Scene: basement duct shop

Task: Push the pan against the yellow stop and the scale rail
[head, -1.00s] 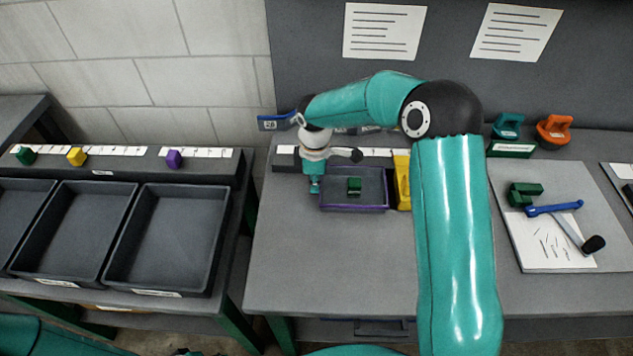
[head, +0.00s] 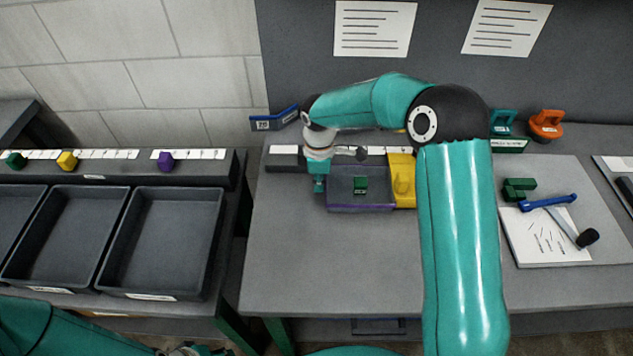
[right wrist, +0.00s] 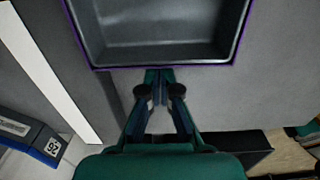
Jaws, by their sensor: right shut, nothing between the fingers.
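The pan (head: 347,209), dark grey with a purple rim, lies flat on the bench and holds a small green block (head: 360,185). Its right side meets the yellow stop (head: 403,172) with no visible gap. The scale rail (head: 285,160), with a white scale strip, runs behind it; I cannot tell whether the pan touches it. My right gripper (head: 319,187) is shut and empty at the pan's left side. In the right wrist view its fingertips (right wrist: 159,76) are at the pan's purple rim (right wrist: 170,65). Only a sliver of my left gripper (head: 188,350) shows at the bottom edge.
A blue-edged tag (head: 275,120) stands behind the rail's left end. At right, a board (head: 560,250) carries a green block and a blue-handled tool. Several dark bins (head: 165,240) sit on the left bench. The bench front is clear.

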